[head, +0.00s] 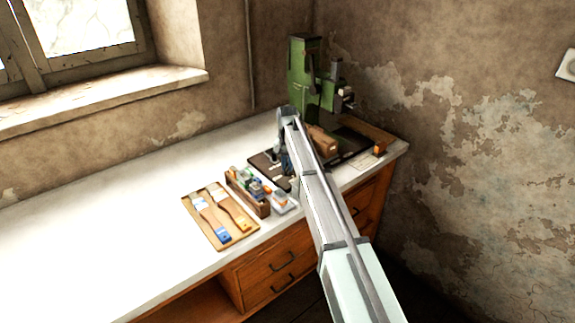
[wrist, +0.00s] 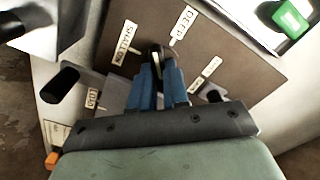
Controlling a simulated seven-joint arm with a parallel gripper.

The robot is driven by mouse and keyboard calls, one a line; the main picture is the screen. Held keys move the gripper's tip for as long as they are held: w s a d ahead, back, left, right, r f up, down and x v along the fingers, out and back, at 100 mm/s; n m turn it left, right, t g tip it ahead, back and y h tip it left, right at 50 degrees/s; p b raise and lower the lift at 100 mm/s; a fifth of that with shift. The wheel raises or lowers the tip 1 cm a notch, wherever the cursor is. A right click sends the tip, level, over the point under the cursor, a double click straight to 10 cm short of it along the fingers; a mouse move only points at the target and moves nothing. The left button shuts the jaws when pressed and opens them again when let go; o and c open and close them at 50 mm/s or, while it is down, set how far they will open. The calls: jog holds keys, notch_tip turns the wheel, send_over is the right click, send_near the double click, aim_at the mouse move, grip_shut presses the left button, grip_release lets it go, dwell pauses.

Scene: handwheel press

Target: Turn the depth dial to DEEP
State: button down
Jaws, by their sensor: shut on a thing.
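The depth dial (wrist: 157,51) is a small dark knob on a dark brown board (wrist: 235,50), mostly hidden behind my fingers in the wrist view. A DEEP label (wrist: 183,25) lies above right of it and a SHALLOW label (wrist: 125,42) above left. A pale mark shows between the fingertips; I cannot tell for sure where the dial points. My gripper (wrist: 158,70) has blue fingers shut on the dial. In the head view my gripper (head: 284,163) is over the dark board (head: 260,160), and the arm hides the dial.
The green press (head: 304,75) stands at the bench's back corner. A wooden tool box (head: 247,193) and a board with two brushes (head: 220,215) lie left of the arm. A black handle (wrist: 62,83) and a green piece (wrist: 291,19) are near the gripper. The bench's left side is clear.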

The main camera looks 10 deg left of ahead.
aim_at(287, 167)
jog(key=m, duration=0.4)
jog(key=shift+m, duration=1.8)
jog(key=c, duration=1.1)
grip_release()
jog(key=shift+r, duration=0.1)
notch_tip(287, 167, up, 14)
jog(key=shift+f, duration=0.15)
